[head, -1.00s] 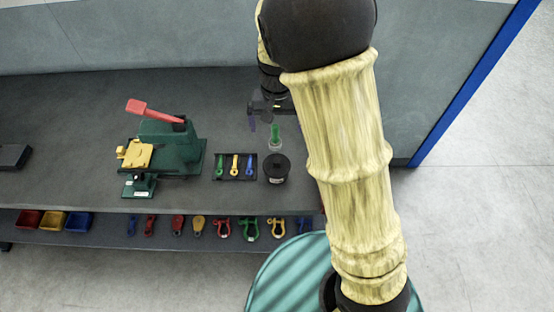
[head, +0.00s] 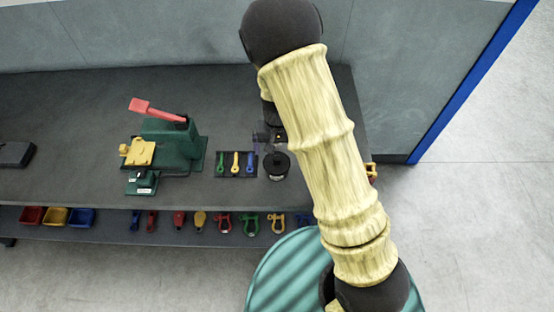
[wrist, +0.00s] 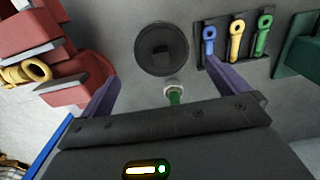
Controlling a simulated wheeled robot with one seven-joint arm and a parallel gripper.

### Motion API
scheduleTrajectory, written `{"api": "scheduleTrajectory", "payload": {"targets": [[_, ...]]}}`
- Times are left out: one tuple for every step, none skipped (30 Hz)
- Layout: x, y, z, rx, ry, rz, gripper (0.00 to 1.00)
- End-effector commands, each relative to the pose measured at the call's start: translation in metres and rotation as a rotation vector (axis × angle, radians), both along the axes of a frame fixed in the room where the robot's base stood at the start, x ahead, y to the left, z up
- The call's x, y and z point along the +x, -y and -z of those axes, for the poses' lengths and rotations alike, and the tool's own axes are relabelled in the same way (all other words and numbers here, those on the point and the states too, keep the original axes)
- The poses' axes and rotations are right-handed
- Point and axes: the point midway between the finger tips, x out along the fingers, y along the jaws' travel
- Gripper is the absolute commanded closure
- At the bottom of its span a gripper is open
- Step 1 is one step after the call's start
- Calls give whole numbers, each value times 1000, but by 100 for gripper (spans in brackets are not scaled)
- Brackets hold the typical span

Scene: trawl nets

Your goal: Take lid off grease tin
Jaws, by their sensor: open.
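The grease tin (head: 277,166) is a round black tin standing upright on the grey bench, right of a tool tray. In the wrist view the tin (wrist: 161,48) shows from above, its round dark top having a darker squarish shape in the middle; the lid appears to be on. My gripper (wrist: 162,75) is open and empty, its two purple fingers spread wide, with the tin lying ahead between and beyond their tips. In the head view my gripper (head: 268,137) is just behind the tin, partly hidden by my arm.
A small green-topped item (wrist: 174,94) stands close to the tin, between my fingers. A tray (head: 236,172) holds blue, yellow and green tools. A green press with a red lever (head: 160,110) stands left. Red blocks with a yellow shackle (wrist: 30,70) lie on the tin's other side.

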Motion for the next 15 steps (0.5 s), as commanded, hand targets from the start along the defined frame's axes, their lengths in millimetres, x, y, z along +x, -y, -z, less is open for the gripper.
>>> {"api": "scheduleTrajectory", "payload": {"targets": [[0,0,4,-1,-1,1,0],[0,0,6,0,0,1,0],[0,0,7,0,0,0,0],[0,0,7,0,1,-1,0],[0,-1,8,1,1,-1,0],[0,-1,8,1,1,-1,0],[0,-1,8,1,1,-1,0],[0,-1,8,1,1,-1,0],[0,-1,7,1,1,-1,0],[0,-1,7,1,1,-1,0],[0,-1,7,1,1,-1,0],[0,0,8,0,1,-1,0],[0,0,8,0,0,-1,0],[0,-1,9,0,0,-1,0],[0,-1,11,0,-1,-1,0]]}}
